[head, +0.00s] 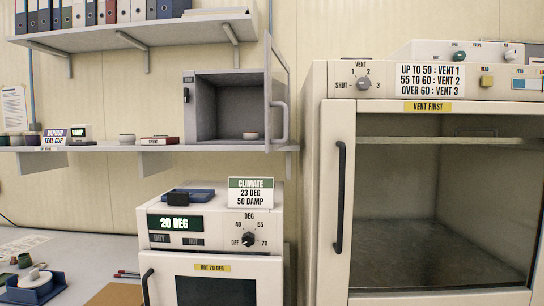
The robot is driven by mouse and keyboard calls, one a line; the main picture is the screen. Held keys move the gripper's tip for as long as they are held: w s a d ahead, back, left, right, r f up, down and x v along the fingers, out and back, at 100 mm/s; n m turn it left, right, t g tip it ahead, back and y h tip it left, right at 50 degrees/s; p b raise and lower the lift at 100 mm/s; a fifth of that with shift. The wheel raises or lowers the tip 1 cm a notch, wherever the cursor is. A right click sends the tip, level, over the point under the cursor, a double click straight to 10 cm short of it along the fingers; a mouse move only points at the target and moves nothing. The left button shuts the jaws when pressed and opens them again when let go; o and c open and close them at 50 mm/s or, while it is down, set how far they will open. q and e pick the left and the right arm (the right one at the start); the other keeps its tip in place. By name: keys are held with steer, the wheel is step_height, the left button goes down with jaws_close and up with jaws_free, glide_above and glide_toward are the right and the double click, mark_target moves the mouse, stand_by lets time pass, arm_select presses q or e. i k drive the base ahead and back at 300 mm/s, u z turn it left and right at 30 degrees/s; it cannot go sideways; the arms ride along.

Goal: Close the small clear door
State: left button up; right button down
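The small cabinet (203,110) stands on the wall shelf, with a dark grey empty-looking inside apart from a small pale round dish (250,135) on its floor. Its small clear door (268,85) stands open at the right side of the cabinet, swung out toward me and seen nearly edge-on. A grey bar handle (284,122) is on the door's right side. A dark latch piece (186,96) is on the cabinet's left front edge. Neither of my grippers is in view.
The large vent cabinet (327,180) with a glass front and black handle (340,197) stands close on the right. The climate oven (215,215) stands below the shelf (110,148). Cups, a red box (160,140) and signs are left of the cabinet. A binder shelf (140,35) hangs above.

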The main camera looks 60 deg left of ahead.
mark_target(281, 74)
steer(key=z, duration=0.05)
steer(key=k, duration=0.85)
steer(key=u, duration=1.95)
steer(key=i, duration=0.5)
steer(key=z, duration=0.05)
